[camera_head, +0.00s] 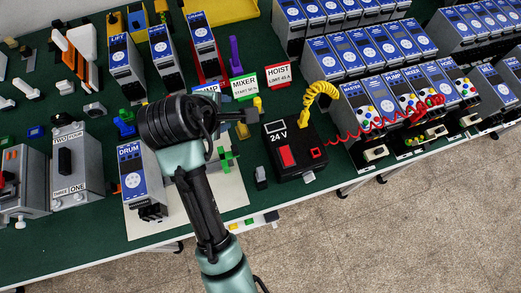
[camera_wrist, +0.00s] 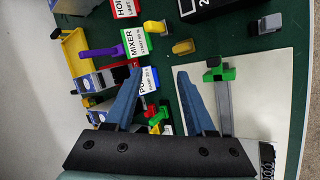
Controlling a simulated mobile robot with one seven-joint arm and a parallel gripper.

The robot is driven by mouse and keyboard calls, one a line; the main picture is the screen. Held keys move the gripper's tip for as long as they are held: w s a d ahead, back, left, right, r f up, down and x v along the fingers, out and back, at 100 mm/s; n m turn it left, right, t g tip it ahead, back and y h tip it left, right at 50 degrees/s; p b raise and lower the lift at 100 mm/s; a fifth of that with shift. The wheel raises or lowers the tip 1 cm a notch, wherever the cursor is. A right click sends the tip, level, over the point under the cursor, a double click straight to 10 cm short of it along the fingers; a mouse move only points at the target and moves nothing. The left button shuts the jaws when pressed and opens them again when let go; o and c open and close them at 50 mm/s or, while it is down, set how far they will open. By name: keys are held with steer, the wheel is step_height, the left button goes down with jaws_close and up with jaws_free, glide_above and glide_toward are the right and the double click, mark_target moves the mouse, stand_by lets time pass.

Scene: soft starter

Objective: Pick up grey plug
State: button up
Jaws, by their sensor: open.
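A small grey plug (camera_head: 261,176) stands on the green table by the front left corner of the black 24 V box, just right of the white board. My gripper (camera_head: 238,117) is seen from the side in the head view, up and left of the plug. In the wrist view its two blue fingers (camera_wrist: 159,70) are apart with nothing held between them. The plug lies outside the fingers, beyond the right one.
The 24 V box (camera_head: 294,150) stands right of the plug, with a yellow coiled cable. A green plug (camera_wrist: 219,73) lies on the white board (camera_wrist: 265,90). A yellow plug (camera_wrist: 183,47) and the MIXER sign (camera_wrist: 135,42) are near the fingertips. Blue-faced modules (camera_head: 333,58) line the back right.

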mark_target(260, 170)
steer(key=s+d+r+n+g+h+p, duration=0.25)
steer(key=s+n+g+p, duration=0.25)
steer(key=s+p, duration=0.55)
steer(key=x, duration=0.3)
steer(key=p+x, duration=0.1)
steer(key=x, duration=0.3)
steer(key=p+x, duration=0.1)
steer(key=x, duration=0.3)
steer(key=shift+s+d, duration=0.3)
steer(key=shift+s, duration=0.05)
steer(key=shift+w+d+f, duration=0.1)
steer(key=shift+d+f, duration=0.1)
steer(key=shift+f, duration=0.4)
jaws_close()
